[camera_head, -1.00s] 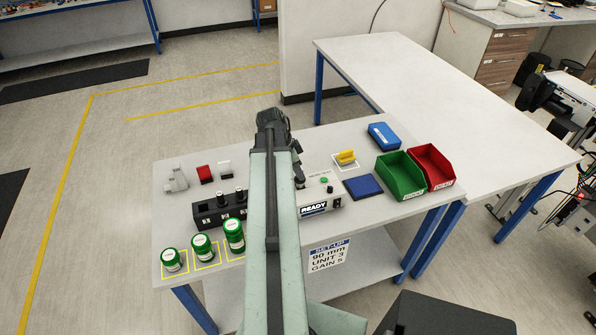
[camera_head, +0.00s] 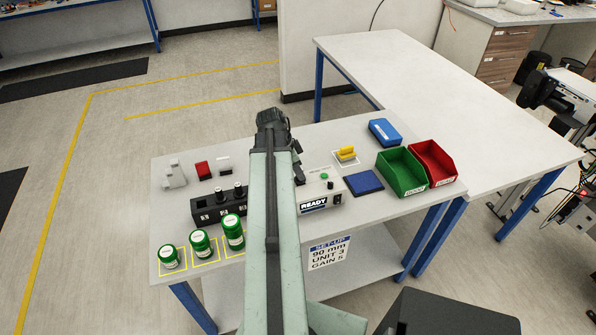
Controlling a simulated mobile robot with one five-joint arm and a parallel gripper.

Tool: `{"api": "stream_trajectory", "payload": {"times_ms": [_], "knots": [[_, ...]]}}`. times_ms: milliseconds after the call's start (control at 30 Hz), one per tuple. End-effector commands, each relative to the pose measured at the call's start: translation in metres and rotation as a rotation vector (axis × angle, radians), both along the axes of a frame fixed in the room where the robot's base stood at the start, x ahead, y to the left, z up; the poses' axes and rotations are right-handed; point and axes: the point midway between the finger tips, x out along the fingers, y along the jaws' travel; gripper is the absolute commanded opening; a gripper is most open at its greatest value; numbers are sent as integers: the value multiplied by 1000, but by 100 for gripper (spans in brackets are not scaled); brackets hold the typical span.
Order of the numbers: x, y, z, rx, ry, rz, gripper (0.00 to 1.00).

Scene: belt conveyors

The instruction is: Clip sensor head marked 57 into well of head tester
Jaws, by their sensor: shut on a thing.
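The head tester (camera_head: 320,203) is a pale box with a READY display and a green button, on the bench just right of my arm. Its well cannot be made out; my arm covers the left part of the tester. My gripper (camera_head: 298,172) is mostly hidden behind my arm, with dark parts showing above the tester's left end. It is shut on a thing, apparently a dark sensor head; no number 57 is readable. A black rack (camera_head: 207,215) left of my arm holds two black sensor heads (camera_head: 220,193) with pale tops; its right end is covered.
Several green-lidded jars (camera_head: 200,243) stand at the front left. Red, white and grey parts (camera_head: 203,169) lie behind the rack. A yellow part (camera_head: 346,152), blue pad (camera_head: 363,184), blue box (camera_head: 385,132), green bin (camera_head: 401,172) and red bin (camera_head: 433,163) are on the right.

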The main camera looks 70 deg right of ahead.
Motion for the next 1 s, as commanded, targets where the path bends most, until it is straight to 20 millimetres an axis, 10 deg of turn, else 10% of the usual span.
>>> {"api": "stream_trajectory", "payload": {"times_ms": [1000], "knots": [[1,1,-9,0,0,1,0]]}}
